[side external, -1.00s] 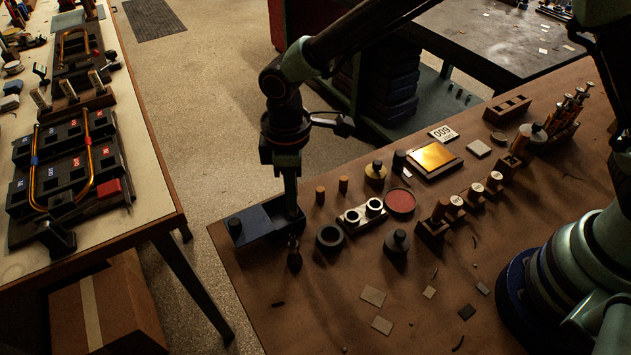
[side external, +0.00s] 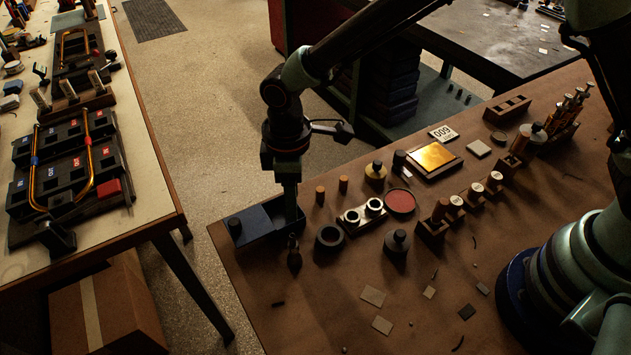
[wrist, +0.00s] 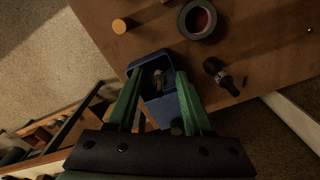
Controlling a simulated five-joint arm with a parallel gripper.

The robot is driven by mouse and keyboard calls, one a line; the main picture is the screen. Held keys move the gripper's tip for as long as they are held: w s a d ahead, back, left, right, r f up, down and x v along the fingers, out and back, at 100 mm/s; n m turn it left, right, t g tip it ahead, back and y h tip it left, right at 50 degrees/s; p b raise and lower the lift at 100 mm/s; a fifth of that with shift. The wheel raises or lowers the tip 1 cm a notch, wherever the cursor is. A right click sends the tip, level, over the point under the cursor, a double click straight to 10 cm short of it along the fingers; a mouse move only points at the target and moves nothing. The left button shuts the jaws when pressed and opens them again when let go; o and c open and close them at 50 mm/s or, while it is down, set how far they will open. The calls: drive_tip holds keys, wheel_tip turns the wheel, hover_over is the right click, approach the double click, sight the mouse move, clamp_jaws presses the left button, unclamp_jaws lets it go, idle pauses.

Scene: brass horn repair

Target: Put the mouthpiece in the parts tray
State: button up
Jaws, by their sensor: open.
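The blue parts tray (side external: 252,226) stands at the table's left corner; it also shows in the wrist view (wrist: 145,68). A small metallic piece, apparently the mouthpiece (wrist: 158,79), is inside its open compartment. My gripper (wrist: 160,84) is open over that compartment, with one green finger on each side of the piece. I cannot tell whether the fingers touch it. In the side view my gripper (side external: 290,214) points down at the tray's right end, and the tray's inside is hidden there.
A dark handled item (side external: 294,254) stands close in front of the tray. A dark ring (side external: 330,237), a twin-ring block (side external: 363,215) and a red-topped dish (side external: 400,203) lie to the right.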

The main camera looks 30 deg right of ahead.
wheel_tip(320, 180, up, 12)
drive_tip(key=d+r+m+t, duration=0.2)
drive_tip(key=d+r+m, duration=0.45)
drive_tip(key=d, duration=0.75)
drive_tip(key=s+d+r+m+t, duration=0.1)
drive_tip(key=s+d+m+t, duration=0.2)
drive_tip(key=d, duration=1)
drive_tip(key=s+m, duration=0.2)
drive_tip(key=s, duration=0.3)
drive_tip(key=shift+s+r+t, duration=0.2)
drive_tip(key=shift+r+t, duration=0.1)
drive_tip(key=shift+r, duration=0.1)
